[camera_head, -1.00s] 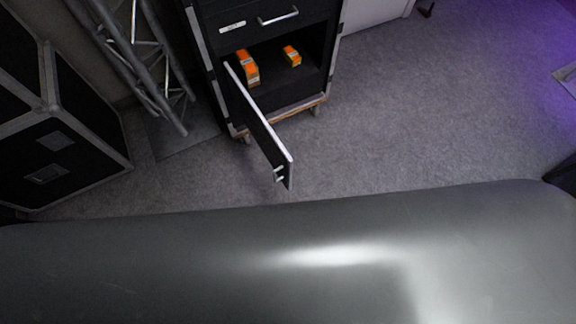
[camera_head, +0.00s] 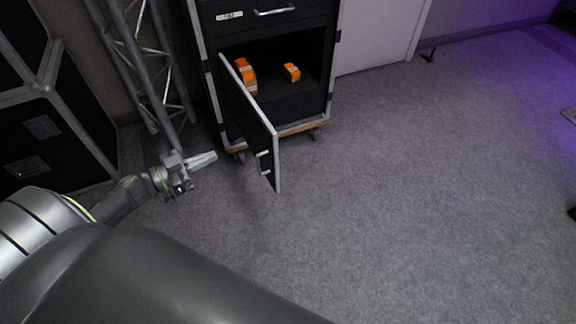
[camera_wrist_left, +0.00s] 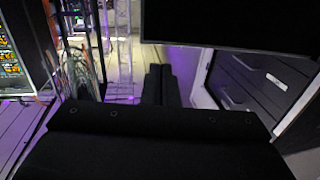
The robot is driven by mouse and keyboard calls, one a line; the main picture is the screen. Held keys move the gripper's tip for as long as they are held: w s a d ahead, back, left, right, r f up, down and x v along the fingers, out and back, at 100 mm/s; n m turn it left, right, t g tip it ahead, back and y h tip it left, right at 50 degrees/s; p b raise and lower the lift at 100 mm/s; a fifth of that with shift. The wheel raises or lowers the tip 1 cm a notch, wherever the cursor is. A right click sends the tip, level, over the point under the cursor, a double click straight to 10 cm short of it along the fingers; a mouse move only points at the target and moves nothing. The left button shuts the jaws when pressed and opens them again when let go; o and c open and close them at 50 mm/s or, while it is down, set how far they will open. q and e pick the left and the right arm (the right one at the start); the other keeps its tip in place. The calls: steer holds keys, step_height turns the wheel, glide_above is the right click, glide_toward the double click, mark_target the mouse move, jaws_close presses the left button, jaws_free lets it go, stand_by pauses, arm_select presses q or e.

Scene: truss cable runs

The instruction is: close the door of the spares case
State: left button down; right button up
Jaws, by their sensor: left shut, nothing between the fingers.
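The spares case (camera_head: 328,75) is a black cabinet with pale metal edges on casters. Its door (camera_head: 249,125) is hinged on the left and stands wide open toward me, with a small silver handle (camera_head: 263,162) on its outer face. My left gripper (camera_head: 212,158) is shut and empty, left of the door and apart from it. In the left wrist view its dark fingers (camera_wrist_left: 161,86) point ahead, with a dark panel (camera_wrist_left: 230,25), probably the door, at upper right and the case's drawer fronts (camera_wrist_left: 255,82) beyond. My right gripper is not in view.
Two orange boxes, one on the left (camera_head: 245,75) and one on the right (camera_head: 292,71), sit inside the case. A metal truss (camera_head: 143,65) and black flight cases (camera_head: 45,130) stand to the left. The grey floor (camera_head: 420,180) is clear on the right.

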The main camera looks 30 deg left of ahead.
mark_target(271, 136)
arm_select(q)
steer(key=shift+m+h, duration=0.4)
steer(key=shift+h, duration=0.2)
steer(key=x, duration=0.9)
steer(key=s+d+x, duration=0.1)
steer(key=x, duration=0.4)
steer(key=shift+w+d+b, duration=0.15)
steer(key=shift+b, duration=0.15)
steer(key=shift+w+d, duration=0.15)
steer(key=shift+w, duration=0.1)
steer(key=shift+w+d, duration=0.15)
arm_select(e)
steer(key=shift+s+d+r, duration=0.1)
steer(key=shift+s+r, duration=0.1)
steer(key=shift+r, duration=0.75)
arm_select(q)
steer(key=shift+w, duration=0.1)
